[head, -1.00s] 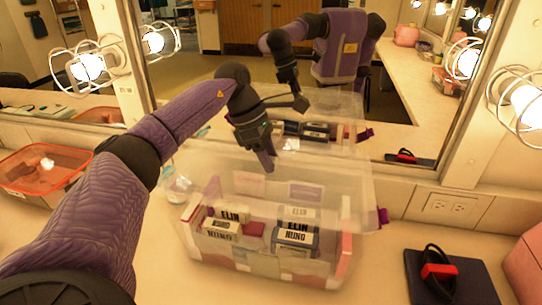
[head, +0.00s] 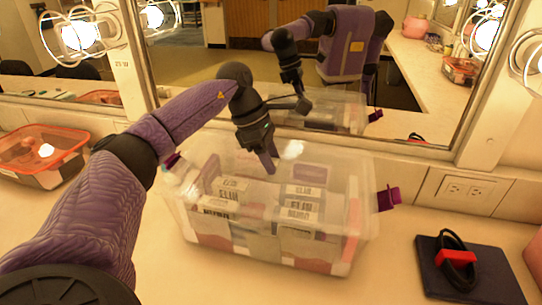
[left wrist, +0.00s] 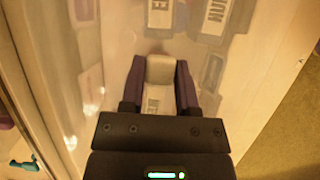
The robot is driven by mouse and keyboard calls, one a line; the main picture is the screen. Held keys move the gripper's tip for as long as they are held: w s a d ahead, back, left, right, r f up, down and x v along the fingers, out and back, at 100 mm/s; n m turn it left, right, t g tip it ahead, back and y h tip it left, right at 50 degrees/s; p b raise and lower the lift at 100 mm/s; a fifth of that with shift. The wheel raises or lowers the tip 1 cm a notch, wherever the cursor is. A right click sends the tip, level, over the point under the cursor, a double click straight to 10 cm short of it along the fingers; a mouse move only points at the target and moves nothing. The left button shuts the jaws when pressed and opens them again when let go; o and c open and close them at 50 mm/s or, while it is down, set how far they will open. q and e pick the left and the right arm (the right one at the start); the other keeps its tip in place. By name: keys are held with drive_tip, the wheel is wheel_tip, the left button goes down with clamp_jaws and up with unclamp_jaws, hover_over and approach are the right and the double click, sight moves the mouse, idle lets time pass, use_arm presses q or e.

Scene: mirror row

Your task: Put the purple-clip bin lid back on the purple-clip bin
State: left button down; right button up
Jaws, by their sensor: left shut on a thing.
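The purple-clip bin (head: 300,258) is a clear box on the counter, with several labelled packs inside. Its clear lid (head: 325,168) is over the bin's opening and hard to make out. From the head view I cannot tell whether it rests on the rim or hovers just above. A purple clip (head: 388,198) sticks out at the right end, another (head: 172,160) at the left. My left gripper (head: 268,163) points down at the lid's middle and is shut on it; its fingers also show in the left wrist view (left wrist: 160,85), with packs visible through the clear plastic. My right gripper is out of view.
An orange-rimmed clear bin (head: 45,150) stands at the left. A dark flat item with a black-and-red looped object (head: 457,260) lies at the right. A large mirror (head: 400,100) behind reflects me and the bin. The counter front right of the bin is clear.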

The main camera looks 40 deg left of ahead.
use_arm(q)
drive_tip(key=shift+c, duration=2.2)
unclamp_jaws()
drive_tip(key=shift+o, duration=0.8)
drive_tip(key=w+d+r+p+v, duration=0.1)
drive_tip(key=d+p+v, duration=0.1)
drive_tip(key=p+v, duration=0.9)
drive_tip(key=v, duration=0.4)
drive_tip(key=shift+r+p, duration=0.2)
drive_tip(key=shift+p, duration=0.2)
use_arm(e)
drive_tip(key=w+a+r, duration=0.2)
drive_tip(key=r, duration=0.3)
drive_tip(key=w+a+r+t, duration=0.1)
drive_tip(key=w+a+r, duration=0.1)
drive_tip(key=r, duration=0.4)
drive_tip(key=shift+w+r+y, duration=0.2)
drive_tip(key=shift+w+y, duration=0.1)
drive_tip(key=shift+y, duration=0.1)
use_arm(q)
drive_tip(key=shift+a, duration=0.15)
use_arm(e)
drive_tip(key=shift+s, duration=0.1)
